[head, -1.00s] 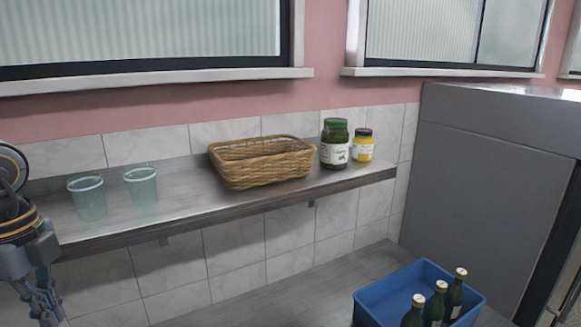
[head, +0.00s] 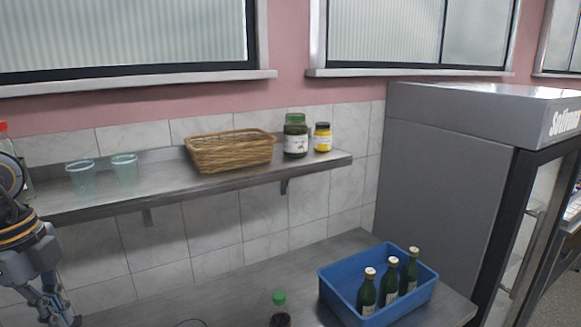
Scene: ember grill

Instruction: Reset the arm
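My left arm shows at the left edge of the head view, with its gripper (head: 56,308) low in the lower left corner, in front of the wall shelf. The fingers point down, and I cannot tell whether they are open or shut. I see nothing held in them. My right gripper is not in view.
A metal shelf (head: 215,183) holds two clear cups, a wicker basket (head: 232,152), a green-lidded jar (head: 295,137) and a yellow jar (head: 323,138). Below, a counter (head: 255,283) bears a blue crate (head: 340,297) with green bottles and a green-capped bottle (head: 280,311). A fridge (head: 450,160) stands right.

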